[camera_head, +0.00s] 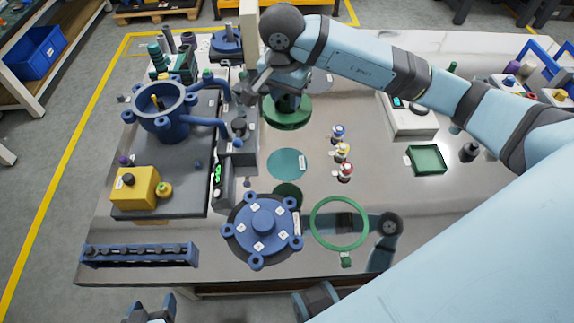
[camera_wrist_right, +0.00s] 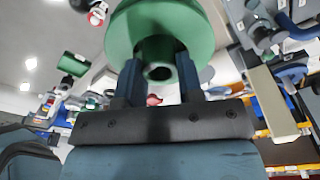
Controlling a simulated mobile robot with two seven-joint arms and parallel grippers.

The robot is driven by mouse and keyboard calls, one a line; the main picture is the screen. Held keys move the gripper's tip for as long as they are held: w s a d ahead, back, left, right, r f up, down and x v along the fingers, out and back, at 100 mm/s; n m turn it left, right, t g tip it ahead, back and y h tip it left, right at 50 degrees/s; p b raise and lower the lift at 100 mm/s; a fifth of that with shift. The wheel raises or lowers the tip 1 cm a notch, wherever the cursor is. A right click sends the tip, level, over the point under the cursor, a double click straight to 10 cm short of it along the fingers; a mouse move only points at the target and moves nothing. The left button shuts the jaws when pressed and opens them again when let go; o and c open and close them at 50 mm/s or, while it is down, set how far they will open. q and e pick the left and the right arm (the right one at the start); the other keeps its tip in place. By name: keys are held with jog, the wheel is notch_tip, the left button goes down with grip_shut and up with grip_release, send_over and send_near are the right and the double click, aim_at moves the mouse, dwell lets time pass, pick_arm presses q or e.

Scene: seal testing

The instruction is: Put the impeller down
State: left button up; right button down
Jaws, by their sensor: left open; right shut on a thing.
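The impeller (camera_head: 287,117) is a green wheel with a round disc and a hub. It is at the back middle of the metal table in the head view. My right gripper (camera_head: 287,97) is shut on its hub from above. In the right wrist view the impeller (camera_wrist_right: 160,28) fills the top middle, with its hub between the two fingers of the right gripper (camera_wrist_right: 160,72). I cannot tell whether its disc touches the table. My left gripper (camera_head: 153,309) is open and empty at the bottom edge of the head view, in front of the table.
A teal disc (camera_head: 286,163) and a blue flanged cover (camera_head: 263,224) lie in front of the impeller. A green ring (camera_head: 314,228) lies right of the cover. A blue pump housing (camera_head: 165,115) stands at left. A green tray (camera_head: 428,159) is at right.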

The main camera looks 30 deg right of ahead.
notch_tip(320, 180, down, 20)
jog(key=shift+r, duration=0.2)
jog(key=shift+b, duration=0.3)
jog(key=shift+f, duration=0.2)
jog(key=c, duration=0.8)
grip_release()
jog(key=shift+o, duration=0.2)
jog(key=shift+r, duration=0.15)
notch_tip(320, 180, up, 12)
jog(key=a, duration=0.1)
jog(key=shift+s, duration=0.45)
